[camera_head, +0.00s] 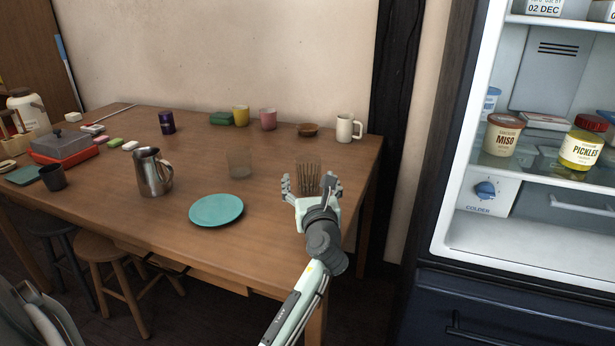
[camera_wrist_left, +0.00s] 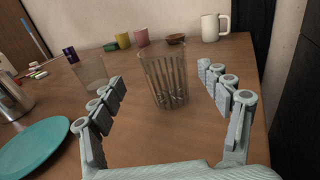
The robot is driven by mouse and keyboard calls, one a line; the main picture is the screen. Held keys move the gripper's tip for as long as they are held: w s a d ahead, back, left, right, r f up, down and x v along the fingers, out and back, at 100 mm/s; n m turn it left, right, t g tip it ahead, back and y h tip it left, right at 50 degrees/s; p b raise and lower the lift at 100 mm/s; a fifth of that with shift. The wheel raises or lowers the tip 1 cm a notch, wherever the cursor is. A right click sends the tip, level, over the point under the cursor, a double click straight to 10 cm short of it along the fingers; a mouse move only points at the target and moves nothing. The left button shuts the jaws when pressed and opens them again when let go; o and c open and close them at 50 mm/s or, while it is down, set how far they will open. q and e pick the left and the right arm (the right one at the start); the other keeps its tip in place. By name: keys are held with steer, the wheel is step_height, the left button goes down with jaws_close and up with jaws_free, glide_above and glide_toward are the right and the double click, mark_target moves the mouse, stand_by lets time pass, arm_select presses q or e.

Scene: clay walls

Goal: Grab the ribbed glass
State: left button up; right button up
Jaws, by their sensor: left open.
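The ribbed glass (camera_head: 308,176) is clear with vertical ribs and stands upright on the wooden table near its right end. In the left wrist view the ribbed glass (camera_wrist_left: 166,80) stands straight ahead, a little beyond the fingertips. My left gripper (camera_head: 312,186) is open, and its fingers (camera_wrist_left: 165,92) are spread to either side of the line to the glass. In the head view the gripper overlaps the lower part of the glass. I cannot see any finger touching it. My right gripper is not in view.
A plain clear glass (camera_head: 240,167), a teal plate (camera_head: 216,210) and a metal pitcher (camera_head: 152,173) stand to the left. A white mug (camera_head: 346,128) and a brown bowl (camera_head: 308,130) are behind. The open fridge (camera_head: 520,235) is at the right. Table (camera_head: 265,215) is bare between plate and gripper.

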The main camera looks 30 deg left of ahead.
mark_target(310, 173)
arm_select(q)
steer(key=x, duration=0.6)
steer(key=shift+w+d+f, duration=0.1)
steer(key=shift+w, duration=0.25)
steer(key=c, duration=1.2)
steer(key=shift+c, duration=0.8)
